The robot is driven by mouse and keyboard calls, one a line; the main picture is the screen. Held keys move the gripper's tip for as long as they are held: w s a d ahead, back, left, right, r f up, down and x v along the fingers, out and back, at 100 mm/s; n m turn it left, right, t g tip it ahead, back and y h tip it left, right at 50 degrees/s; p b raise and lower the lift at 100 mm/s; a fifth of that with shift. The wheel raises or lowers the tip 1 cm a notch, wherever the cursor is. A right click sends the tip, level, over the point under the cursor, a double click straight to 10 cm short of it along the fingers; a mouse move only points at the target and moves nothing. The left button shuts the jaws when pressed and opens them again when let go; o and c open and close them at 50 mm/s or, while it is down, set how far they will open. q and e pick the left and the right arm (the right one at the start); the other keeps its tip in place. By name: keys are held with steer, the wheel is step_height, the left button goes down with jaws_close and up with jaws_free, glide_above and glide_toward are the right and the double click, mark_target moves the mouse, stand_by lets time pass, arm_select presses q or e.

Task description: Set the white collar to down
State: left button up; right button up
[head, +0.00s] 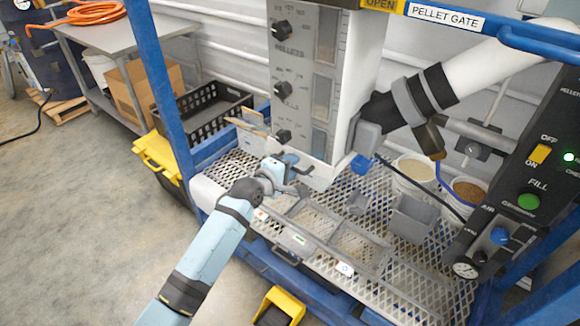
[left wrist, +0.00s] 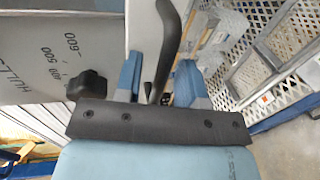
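The hopper (head: 300,75) stands above the mesh deck. A pale white band at its lower edge (head: 322,176) looks like the white collar; I cannot tell its setting. My left gripper (head: 290,170) is at the hopper's bottom, beside this band. In the left wrist view its two blue fingers (left wrist: 158,82) stand apart, with a dark curved handle (left wrist: 167,45) between them. Gaps show beside the handle, so the fingers do not look closed on it. A white surface (left wrist: 145,22) is behind the handle. My right gripper is not seen.
A black knob (left wrist: 90,84) sits close to the left finger. Buckets (head: 416,168) and a grey bin (head: 412,217) stand on the deck. A blue post (head: 160,80) is left of the hopper.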

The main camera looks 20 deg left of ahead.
arm_select(q)
jaws_close()
step_height(320, 180, down, 4)
steer(key=shift+f+b, duration=0.1)
steer(key=shift+b, duration=0.45)
jaws_free()
steer(key=v, duration=1.3)
steer(key=shift+s+p, duration=0.35)
steer(key=shift+s, duration=0.05)
